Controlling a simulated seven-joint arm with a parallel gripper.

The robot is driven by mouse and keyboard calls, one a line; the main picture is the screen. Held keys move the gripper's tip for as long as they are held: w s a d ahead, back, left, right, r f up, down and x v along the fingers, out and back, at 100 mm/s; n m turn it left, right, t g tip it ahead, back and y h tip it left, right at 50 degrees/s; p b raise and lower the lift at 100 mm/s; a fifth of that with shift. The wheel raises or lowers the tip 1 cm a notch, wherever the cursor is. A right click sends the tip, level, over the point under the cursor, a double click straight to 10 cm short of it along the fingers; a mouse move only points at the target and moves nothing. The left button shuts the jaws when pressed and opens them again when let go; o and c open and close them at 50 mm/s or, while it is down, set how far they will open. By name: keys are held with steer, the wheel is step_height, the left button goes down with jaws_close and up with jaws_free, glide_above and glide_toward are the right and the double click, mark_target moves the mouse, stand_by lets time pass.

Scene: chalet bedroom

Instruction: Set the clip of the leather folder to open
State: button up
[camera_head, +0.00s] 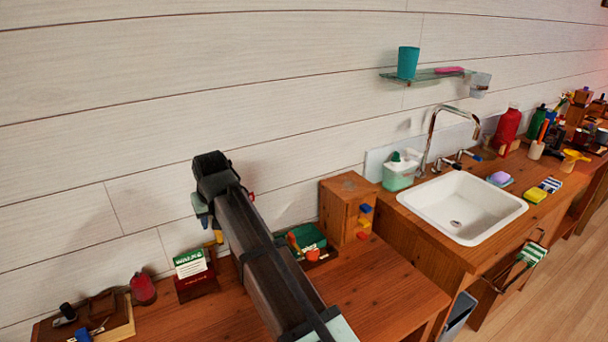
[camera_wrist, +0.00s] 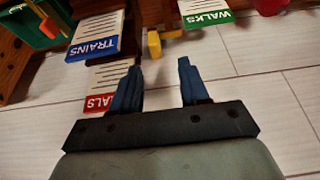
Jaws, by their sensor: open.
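What looks like the leather folder (camera_head: 102,304), brown, lies at the lower left of the head view on a light-edged block or board, partly cut off by the frame. A small blue piece (camera_head: 83,335) shows beside it; I cannot tell whether it is the clip or how the clip is set. My gripper (camera_head: 210,222) is in the air over the wooden counter, to the right of the folder and well apart from it. In the wrist view my gripper (camera_wrist: 157,76) has two blue fingers, spread apart with nothing between them. The folder is not recognisable there.
A WALKS card holder (camera_head: 190,265) and a red bottle (camera_head: 143,289) stand between gripper and folder. The wrist view shows a TRAINS card (camera_wrist: 96,36) and a yellow piece (camera_wrist: 154,44). A wooden drawer box (camera_head: 345,205) and sink (camera_head: 462,207) are right. A plank wall is behind.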

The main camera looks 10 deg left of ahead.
steer(key=v, duration=0.5)
steer(key=w+r+t, duration=0.1)
steer(key=w+t, duration=0.1)
steer(key=w, duration=0.1)
steer(key=w+r+t+y, duration=0.1)
steer(key=w, duration=0.3)
steer(key=w+a+r+t, duration=0.1)
steer(key=w+r+t, duration=0.1)
steer(key=w, duration=0.2)
steer(key=shift+n+t+y, duration=0.3)
steer(key=shift+y, duration=0.1)
steer(key=w+d+f+m+h, duration=0.1)
steer(key=w+d+f, duration=0.2)
steer(key=w+d, duration=0.4)
steer(key=w+d+f+m+t+h, duration=0.1)
steer(key=w+d+f+h, duration=0.1)
steer(key=w+d, duration=0.5)
steer(key=shift+w+d+f+m, duration=0.3)
steer(key=shift+d+f, duration=0.25)
steer(key=shift+d, duration=1.4)
